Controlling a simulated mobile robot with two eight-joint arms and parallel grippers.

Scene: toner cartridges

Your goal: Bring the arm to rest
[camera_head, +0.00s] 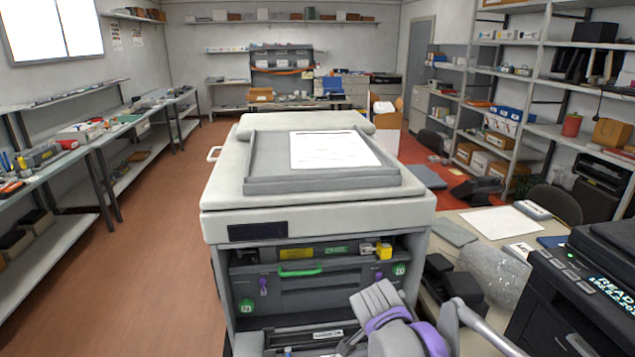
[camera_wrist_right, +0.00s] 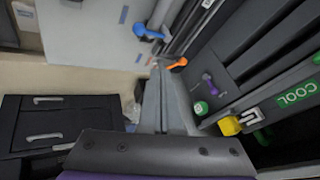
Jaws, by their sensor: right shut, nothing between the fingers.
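My right arm (camera_head: 398,334), white and grey with purple bands, is low in front of the open copier (camera_head: 320,220) in the head view. In the right wrist view its gripper (camera_wrist_right: 161,78) has its two grey fingers together, with nothing between them. The fingers appear in front of the copier's open front, and I cannot tell how far from it. Around them are a green round knob (camera_wrist_right: 201,108), a yellow part (camera_wrist_right: 229,126), a purple lever (camera_wrist_right: 210,86), an orange lever (camera_wrist_right: 178,64) and a blue lever (camera_wrist_right: 147,32). My left gripper is not in view.
A desk on the right holds a black printer (camera_head: 580,290), a clear plastic bag (camera_head: 492,272) and papers (camera_head: 500,222). A dark drawer unit (camera_wrist_right: 60,125) shows in the right wrist view. The aisle floor (camera_head: 150,230) left of the copier is clear.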

